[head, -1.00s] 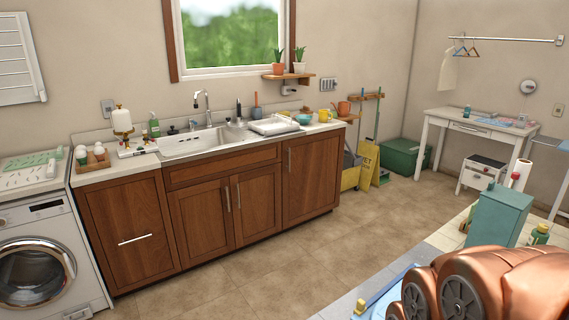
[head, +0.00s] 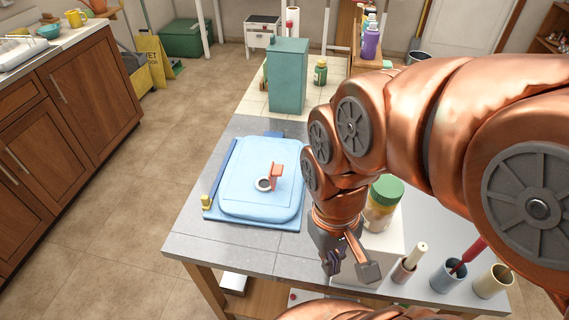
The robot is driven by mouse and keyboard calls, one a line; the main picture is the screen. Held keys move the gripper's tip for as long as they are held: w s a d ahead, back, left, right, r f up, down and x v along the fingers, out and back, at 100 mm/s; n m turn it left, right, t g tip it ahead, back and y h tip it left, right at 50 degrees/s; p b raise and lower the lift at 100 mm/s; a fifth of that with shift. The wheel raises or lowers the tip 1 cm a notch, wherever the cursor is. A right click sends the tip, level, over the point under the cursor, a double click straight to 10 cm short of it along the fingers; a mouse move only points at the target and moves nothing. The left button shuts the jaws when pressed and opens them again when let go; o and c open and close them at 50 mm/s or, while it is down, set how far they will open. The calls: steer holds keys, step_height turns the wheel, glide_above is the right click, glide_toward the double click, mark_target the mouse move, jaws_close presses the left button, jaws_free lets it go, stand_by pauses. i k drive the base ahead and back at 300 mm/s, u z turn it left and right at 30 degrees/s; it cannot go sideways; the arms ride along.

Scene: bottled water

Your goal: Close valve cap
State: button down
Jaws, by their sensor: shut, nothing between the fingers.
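A light blue flat water container (head: 258,205) lies on a darker blue base at the middle of the grey tiled table. On its top are a round grey-rimmed valve opening (head: 263,184) and an orange-red valve cap (head: 277,172). The cap stands up beside the opening, not over it. My gripper (head: 347,266) is shut and empty, to the right of and nearer than the container, over the table's front part. It is apart from the cap and the container. My copper arm comes in from the right and hides part of the table.
A jar with a green lid (head: 384,200) stands close behind my gripper. Several cups with tools (head: 448,275) stand at the front right. A teal box (head: 287,78) and a small green bottle (head: 320,73) stand at the back. The grey table (head: 200,246) is bare left of the container.

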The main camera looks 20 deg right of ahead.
mark_target(276, 171)
steer(key=z, duration=0.05)
steer(key=k, duration=1.1)
steer(key=u, duration=0.3)
steer(key=i, duration=0.95)
steer(key=u, duration=0.7)
steer(key=i, duration=0.4)
steer(key=u, duration=0.25)
